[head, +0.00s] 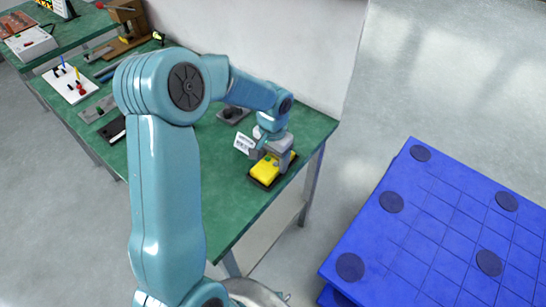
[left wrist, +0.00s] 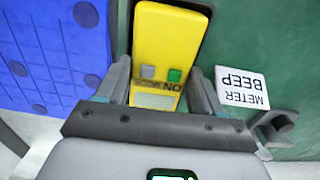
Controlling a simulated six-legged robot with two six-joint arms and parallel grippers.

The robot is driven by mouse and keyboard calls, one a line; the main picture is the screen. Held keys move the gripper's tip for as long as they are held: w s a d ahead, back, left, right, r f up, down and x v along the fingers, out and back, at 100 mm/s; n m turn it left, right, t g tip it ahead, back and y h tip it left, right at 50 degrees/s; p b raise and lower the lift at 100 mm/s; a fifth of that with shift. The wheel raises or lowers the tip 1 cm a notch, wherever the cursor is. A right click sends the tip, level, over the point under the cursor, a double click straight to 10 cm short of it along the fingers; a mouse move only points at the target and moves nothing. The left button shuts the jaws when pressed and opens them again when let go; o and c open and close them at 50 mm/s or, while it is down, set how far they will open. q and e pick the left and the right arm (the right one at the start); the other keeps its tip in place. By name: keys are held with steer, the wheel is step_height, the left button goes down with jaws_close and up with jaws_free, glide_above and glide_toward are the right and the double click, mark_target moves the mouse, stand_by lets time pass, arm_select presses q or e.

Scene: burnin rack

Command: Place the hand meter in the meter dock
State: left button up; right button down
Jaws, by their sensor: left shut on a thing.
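The hand meter (head: 266,171) is yellow, with a grey button, a green button and a pale window that show in the left wrist view (left wrist: 165,40). My left gripper (head: 273,155) is shut on it, with one finger on each side in the left wrist view (left wrist: 160,75). The dark meter dock (head: 262,184) shows as a black rim around and under the meter, near the green bench's right end. A dark strip of it lies beside the meter in the left wrist view (left wrist: 192,47). I cannot tell whether the meter is fully seated. My right gripper is not in view.
A dark grey fixture (head: 233,115) sits farther back on the green bench (head: 226,205). Tools and trays fill the bench's far left. A blue platform (head: 440,235) stands on the floor at right.

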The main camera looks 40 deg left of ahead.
mark_target(273, 161)
arm_select(q)
steer(key=shift+f, duration=0.25)
steer(key=o, duration=1.2)
steer(key=shift+w+r, duration=0.1)
steer(key=shift+c, duration=0.2)
step_height(273, 161, up, 12)
steer(key=shift+r+p, duration=0.2)
steer(key=shift+p, duration=0.1)
